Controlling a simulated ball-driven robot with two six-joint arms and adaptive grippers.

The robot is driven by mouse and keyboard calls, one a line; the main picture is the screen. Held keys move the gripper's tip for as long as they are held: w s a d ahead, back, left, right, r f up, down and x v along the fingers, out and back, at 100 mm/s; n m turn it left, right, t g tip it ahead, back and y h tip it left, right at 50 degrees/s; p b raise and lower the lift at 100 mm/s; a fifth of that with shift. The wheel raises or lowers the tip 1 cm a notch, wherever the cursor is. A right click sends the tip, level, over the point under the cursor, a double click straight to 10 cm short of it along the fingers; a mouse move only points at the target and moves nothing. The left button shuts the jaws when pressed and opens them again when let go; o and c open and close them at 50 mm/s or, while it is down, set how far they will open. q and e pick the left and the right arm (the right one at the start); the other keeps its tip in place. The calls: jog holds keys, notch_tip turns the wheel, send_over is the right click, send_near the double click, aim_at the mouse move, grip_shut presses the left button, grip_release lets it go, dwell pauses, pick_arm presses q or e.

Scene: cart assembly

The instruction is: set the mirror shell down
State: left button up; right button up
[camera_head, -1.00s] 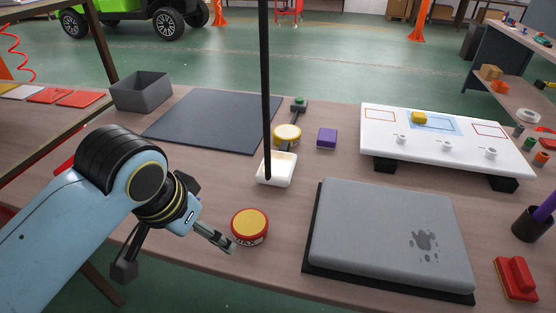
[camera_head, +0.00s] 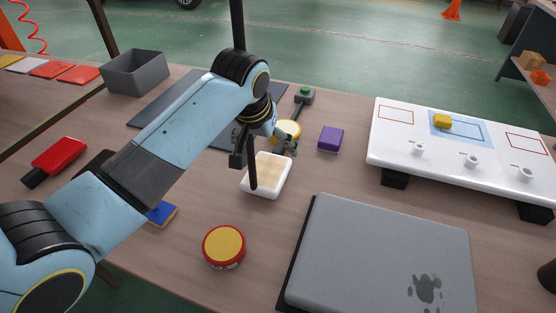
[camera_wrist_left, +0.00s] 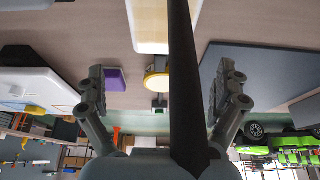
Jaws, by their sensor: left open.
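A white, rounded rectangular piece with a cream face, which I take as the mirror shell (camera_head: 278,187), lies on the wooden table; its top part shows in the left wrist view (camera_wrist_left: 150,35). My left gripper (camera_head: 264,152) is open, its fingers spread over the shell's far end, with nothing visible held between them. In the left wrist view the open fingers (camera_wrist_left: 160,78) stand either side of a dark pole (camera_wrist_left: 180,60). The pole's lower end meets the shell's face in the head view; whether they touch is unclear. My right gripper is not in view.
A yellow disc (camera_head: 289,131) and a purple block (camera_head: 330,139) stand just beyond the shell. A red-rimmed yellow tin (camera_head: 224,246) and a grey slab (camera_head: 385,250) are nearer. A white raised board (camera_head: 455,155) is right, a grey bin (camera_head: 150,72) back left.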

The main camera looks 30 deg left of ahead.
aim_at(270, 163)
pick_arm(q)
jog(key=x, duration=0.4)
jog(key=shift+w+f, duration=0.1)
jog(key=shift+f, duration=0.25)
jog(key=x, duration=0.2)
jog(key=b+x, duration=0.1)
jog(key=x, duration=0.2)
jog(key=shift+a+f, duration=0.1)
jog(key=shift+f, duration=0.2)
jog(key=shift+s, duration=0.2)
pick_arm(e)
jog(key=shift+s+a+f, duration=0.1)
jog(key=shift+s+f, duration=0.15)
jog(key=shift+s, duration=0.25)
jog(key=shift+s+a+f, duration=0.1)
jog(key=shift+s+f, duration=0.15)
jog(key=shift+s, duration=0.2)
pick_arm(q)
jog(key=c, duration=0.9)
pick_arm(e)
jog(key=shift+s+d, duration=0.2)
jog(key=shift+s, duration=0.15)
